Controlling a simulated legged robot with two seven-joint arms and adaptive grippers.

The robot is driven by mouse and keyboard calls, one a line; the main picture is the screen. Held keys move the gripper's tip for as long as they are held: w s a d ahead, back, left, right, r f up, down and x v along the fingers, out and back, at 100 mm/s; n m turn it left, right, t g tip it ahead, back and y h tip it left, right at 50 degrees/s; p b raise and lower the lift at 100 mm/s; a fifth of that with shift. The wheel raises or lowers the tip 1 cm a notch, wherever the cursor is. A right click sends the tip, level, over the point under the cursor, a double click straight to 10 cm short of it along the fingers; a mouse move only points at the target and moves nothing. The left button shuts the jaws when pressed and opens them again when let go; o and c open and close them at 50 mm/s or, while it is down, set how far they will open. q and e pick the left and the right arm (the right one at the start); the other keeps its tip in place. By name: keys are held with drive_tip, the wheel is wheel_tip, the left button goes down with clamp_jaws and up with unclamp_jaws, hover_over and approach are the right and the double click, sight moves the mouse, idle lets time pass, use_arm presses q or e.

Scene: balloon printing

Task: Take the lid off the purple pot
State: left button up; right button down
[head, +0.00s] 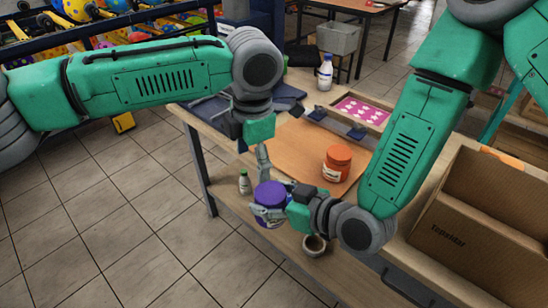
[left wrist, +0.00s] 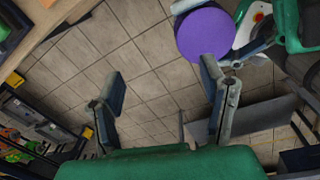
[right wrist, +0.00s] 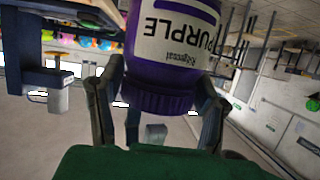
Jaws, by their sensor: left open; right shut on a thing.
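The purple pot (head: 270,206) has a white label and a purple lid (head: 270,189), and it is held upright at the table's front edge. My right gripper (head: 284,208) is shut on it from the right. In the right wrist view, the pot (right wrist: 178,45) appears upside down, with the ribbed lid (right wrist: 158,98) near the two fingers. My left gripper (head: 262,158) is open and empty, just above the lid and pointing down. In the left wrist view, the round lid top (left wrist: 205,36) lies beyond the right-hand fingertip, not between the fingers.
An orange pot (head: 337,164) stands on the brown board (head: 300,145) behind. A small green-capped bottle (head: 244,182) is left of the purple pot, and a small brown cup (head: 315,245) is in front of it. A cardboard box (head: 470,225) stands at right. A white bottle (head: 325,72) stands farther back.

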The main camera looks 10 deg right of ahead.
sight(275, 191)
use_arm(q)
drive_tip(key=shift+m+g, duration=0.4)
drive_tip(key=shift+m, duration=0.2)
drive_tip(key=s+d+r, duration=0.1)
drive_tip(key=s+d, duration=0.1)
drive_tip(key=s+d+r, duration=0.1)
drive_tip(key=shift+s+d+r, duration=0.35)
drive_tip(key=shift+s+d, duration=0.05)
drive_tip(key=shift+s+d+f+h, duration=0.1)
drive_tip(key=shift+h, duration=0.2)
wheel_tip(275, 191, down, 8)
drive_tip(key=shift+r, duration=0.2)
drive_tip(key=shift+c, duration=0.4)
